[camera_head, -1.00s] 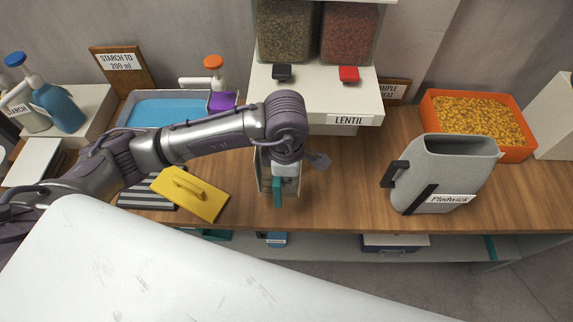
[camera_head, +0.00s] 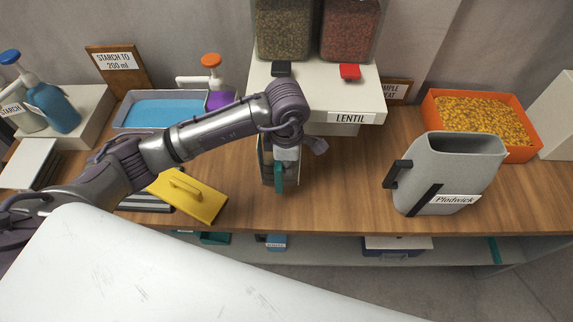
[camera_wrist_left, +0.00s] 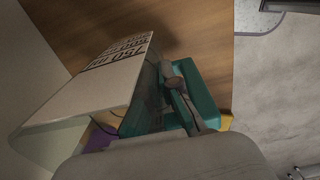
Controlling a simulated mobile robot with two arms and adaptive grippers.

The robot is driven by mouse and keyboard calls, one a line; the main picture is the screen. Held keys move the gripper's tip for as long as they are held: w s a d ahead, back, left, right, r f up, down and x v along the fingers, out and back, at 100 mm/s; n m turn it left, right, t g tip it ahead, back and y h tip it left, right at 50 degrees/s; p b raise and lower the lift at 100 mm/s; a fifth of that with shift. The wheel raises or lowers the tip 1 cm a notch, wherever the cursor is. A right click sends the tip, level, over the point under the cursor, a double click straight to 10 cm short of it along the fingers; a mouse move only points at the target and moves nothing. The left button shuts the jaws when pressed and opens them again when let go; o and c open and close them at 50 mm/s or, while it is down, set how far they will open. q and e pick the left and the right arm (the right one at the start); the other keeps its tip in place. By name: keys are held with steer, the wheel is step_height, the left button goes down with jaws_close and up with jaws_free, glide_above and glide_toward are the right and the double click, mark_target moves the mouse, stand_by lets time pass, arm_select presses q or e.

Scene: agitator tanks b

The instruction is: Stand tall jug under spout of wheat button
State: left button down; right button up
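A tall jug (camera_head: 266,166) with a teal handle (camera_head: 279,178) is just in front of the dispenser's left part, mostly hidden by my left arm. In the left wrist view the jug (camera_wrist_left: 92,92) shows a pale wall with printed scale marks. My left gripper (camera_head: 285,155) is at the handle and appears shut on it; a grey finger lies against the teal handle (camera_wrist_left: 197,95). I cannot tell whether the jug touches the table. The dispenser (camera_head: 262,88) has a black button (camera_head: 281,68) and a red button (camera_head: 349,71). Its spouts are hidden. My right gripper is out of view.
A grey Plodwick jug (camera_head: 425,165) stands at right, near an orange crate of yellow grains (camera_head: 432,112). A yellow trowel-like board (camera_head: 200,203) and a blue-filled tray (camera_head: 120,122) are at left. Clear table lies between the held jug and the Plodwick jug.

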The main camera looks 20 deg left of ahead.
arm_select(q)
steer(key=c, duration=1.8)
jaws_free()
steer(key=shift+f, duration=0.15)
steer(key=shift+c, duration=0.2)
steer(key=o, duration=0.5)
step_height(320, 180, up, 12)
steer(key=shift+s+r+b, duration=0.1)
steer(key=shift+r+b, duration=0.1)
steer(key=shift+b, duration=0.5)
